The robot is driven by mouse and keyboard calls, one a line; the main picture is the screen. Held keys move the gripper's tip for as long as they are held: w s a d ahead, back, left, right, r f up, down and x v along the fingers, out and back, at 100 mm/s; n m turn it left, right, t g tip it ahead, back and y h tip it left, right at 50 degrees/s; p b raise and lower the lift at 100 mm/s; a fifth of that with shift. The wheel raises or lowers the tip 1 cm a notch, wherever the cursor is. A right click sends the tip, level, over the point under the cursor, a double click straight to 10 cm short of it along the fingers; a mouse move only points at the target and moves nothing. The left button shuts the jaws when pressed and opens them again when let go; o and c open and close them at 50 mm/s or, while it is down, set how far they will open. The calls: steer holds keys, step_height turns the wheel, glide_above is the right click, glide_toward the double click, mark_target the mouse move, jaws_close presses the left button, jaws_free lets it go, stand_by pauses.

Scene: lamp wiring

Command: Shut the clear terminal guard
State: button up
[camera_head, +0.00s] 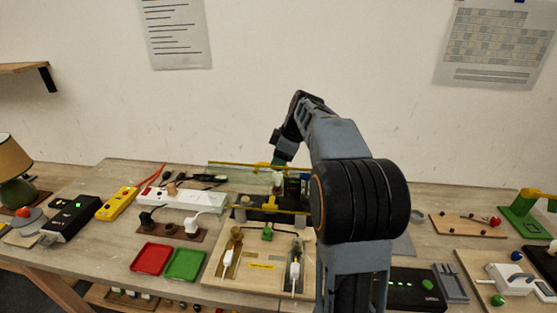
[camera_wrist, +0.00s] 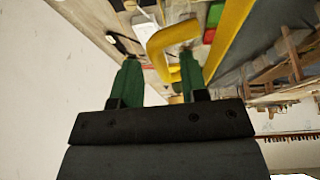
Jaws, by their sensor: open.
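The clear terminal guard (camera_head: 238,178) is a see-through panel with a yellow top edge. It stands raised behind the dark terminal block on the wooden wiring board (camera_head: 215,262). My gripper (camera_head: 279,163) is at the guard's upper edge, partly hidden by my arm. In the wrist view my gripper (camera_wrist: 158,62) has its two green fingers apart, with nothing clamped. A yellow bent handle (camera_wrist: 160,42) lies by the fingertips and passes close to the right finger. A yellow bar (camera_wrist: 231,35) runs beside it. I cannot tell whether a finger touches the handle.
A red tray (camera_head: 151,259) and a green tray (camera_head: 185,264) lie left of the board. A white power strip (camera_head: 180,199) and a yellow tool (camera_head: 118,203) are further left. A black box (camera_head: 410,290) with a green button is at right. The wall is behind the table.

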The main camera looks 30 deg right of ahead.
steer(key=shift+f, duration=0.1)
steer(key=shift+c, duration=0.2)
jaws_close()
stand_by(0.4)
